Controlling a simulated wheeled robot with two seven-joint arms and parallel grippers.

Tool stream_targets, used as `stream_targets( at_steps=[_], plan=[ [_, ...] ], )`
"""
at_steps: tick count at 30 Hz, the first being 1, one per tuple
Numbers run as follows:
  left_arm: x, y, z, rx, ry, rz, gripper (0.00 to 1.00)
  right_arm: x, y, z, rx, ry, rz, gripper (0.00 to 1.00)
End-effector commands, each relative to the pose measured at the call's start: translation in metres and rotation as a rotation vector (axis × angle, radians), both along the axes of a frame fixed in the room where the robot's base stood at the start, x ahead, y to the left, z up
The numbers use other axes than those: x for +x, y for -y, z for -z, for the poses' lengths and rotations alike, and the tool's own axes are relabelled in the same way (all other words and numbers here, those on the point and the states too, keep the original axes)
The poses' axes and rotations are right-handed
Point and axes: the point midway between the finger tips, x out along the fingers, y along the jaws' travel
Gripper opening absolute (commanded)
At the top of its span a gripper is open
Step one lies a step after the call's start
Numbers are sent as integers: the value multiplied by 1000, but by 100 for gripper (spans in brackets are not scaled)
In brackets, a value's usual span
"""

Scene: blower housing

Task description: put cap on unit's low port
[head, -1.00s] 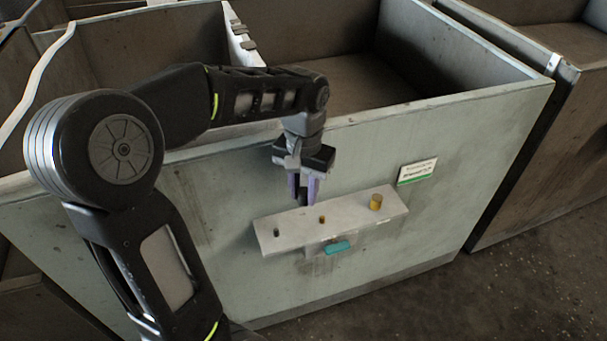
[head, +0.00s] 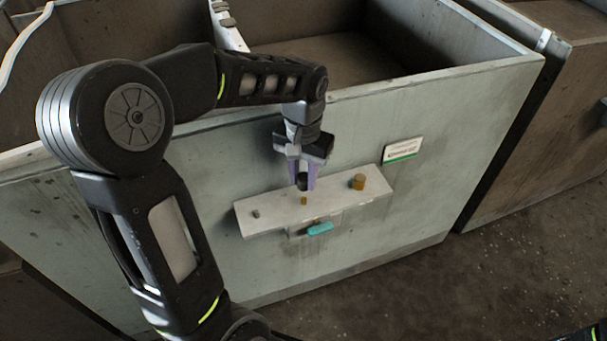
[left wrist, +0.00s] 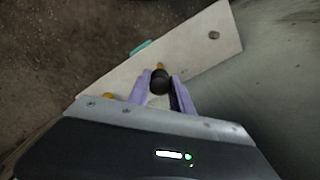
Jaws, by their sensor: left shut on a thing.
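My left gripper (head: 304,187), with purple fingers, is shut on a small round black cap (head: 302,180). The cap also shows between the fingers in the left wrist view (left wrist: 160,82). It is just above a small brass port (head: 304,201) in the middle of the pale ledge-like unit (head: 280,213). In the left wrist view the cap partly hides this brass port (left wrist: 160,66); I cannot tell whether they touch. A larger brass port (head: 358,182) stands at the unit's right end and a short grey stub (head: 255,213) at its left end. My right gripper is out of view.
The unit juts from a pale panel wall (head: 420,195) of a large open bin. A white and green label (head: 402,149) is on the wall above right. The floor (head: 500,260) at right is clear.

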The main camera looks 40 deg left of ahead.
Motion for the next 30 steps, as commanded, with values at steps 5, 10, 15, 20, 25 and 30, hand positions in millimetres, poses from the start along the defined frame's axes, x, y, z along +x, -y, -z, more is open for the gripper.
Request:
stream_targets(
  at_steps=[5,10,15,20,25,30],
  plan=[
    [0,0,22,0,-1,0,0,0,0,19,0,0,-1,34],
    [0,0,32,0,-1,0,0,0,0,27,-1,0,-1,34],
    [0,0,31,0,-1,0,0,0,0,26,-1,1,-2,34],
    [0,0,35,0,-1,0,0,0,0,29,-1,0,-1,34],
    [0,0,39,0,-1,0,0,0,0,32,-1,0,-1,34],
    [0,0,44,0,0,0,0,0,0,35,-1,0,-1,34]
  ],
)
